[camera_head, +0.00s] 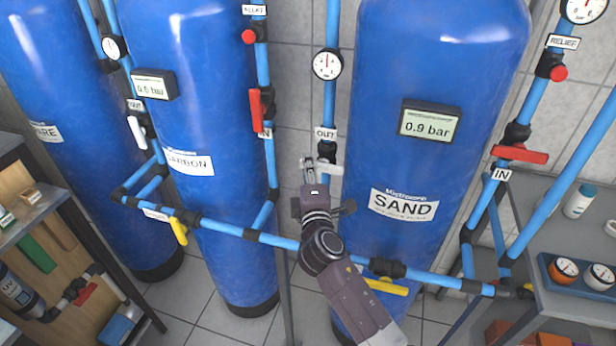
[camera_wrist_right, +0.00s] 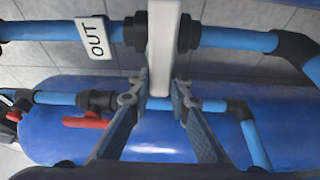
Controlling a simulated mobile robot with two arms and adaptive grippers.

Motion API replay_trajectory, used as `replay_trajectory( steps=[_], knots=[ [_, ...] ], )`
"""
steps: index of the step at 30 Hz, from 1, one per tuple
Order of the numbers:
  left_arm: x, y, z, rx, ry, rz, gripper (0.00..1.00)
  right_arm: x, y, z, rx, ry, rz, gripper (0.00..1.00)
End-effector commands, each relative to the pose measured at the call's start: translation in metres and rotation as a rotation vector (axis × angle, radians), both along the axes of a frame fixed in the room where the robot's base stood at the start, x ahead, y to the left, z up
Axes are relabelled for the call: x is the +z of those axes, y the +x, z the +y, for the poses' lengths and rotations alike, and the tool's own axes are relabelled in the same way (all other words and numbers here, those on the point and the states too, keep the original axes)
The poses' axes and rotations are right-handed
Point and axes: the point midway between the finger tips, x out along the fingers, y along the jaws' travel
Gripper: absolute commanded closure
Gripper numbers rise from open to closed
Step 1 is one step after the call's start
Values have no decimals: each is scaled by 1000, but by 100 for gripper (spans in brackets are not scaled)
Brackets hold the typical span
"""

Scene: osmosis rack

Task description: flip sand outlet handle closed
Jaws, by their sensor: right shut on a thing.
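The white sand outlet handle (camera_wrist_right: 162,40) sits on the blue pipe beside the OUT label (camera_wrist_right: 95,38) in the wrist view, and lies across the pipe there. In the head view the handle (camera_head: 331,169) shows just below the OUT label (camera_head: 325,134), left of the SAND tank (camera_head: 375,160); part of it is hidden by the gripper. My right gripper (camera_head: 318,166) is at the handle. In the wrist view its two fingers (camera_wrist_right: 160,82) lie on either side of the handle's near end, shut on it. My left gripper is not in view.
A gauge (camera_head: 327,65) is on the same pipe above. The red handle (camera_head: 520,154) marked IN is right of the tank, and another red handle (camera_head: 256,110) is on the carbon side. A yellow handle (camera_head: 386,286) hangs on the lower pipe beside my arm. Shelves stand at both sides.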

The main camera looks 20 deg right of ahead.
Motion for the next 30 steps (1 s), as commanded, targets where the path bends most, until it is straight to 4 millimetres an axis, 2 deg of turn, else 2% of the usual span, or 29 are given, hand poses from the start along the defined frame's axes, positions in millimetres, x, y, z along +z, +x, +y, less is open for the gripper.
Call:
replay_trajectory(
  steps=[11, 12, 17, 26, 30],
  knots=[
    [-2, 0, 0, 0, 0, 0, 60, 1, 0, 0, 1, 15, -8, 100],
    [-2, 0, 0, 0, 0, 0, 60, 1, 0, 0, 1, 14, -8, 81],
    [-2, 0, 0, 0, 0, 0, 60, 1, 0, 0, 1, 13, -8, 64],
    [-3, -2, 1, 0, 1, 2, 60, 0, -2, 0, 1, 12, -7, 64],
    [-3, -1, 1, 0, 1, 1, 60, -1, -13, 3, 1, 12, -6, 64]
  ],
)
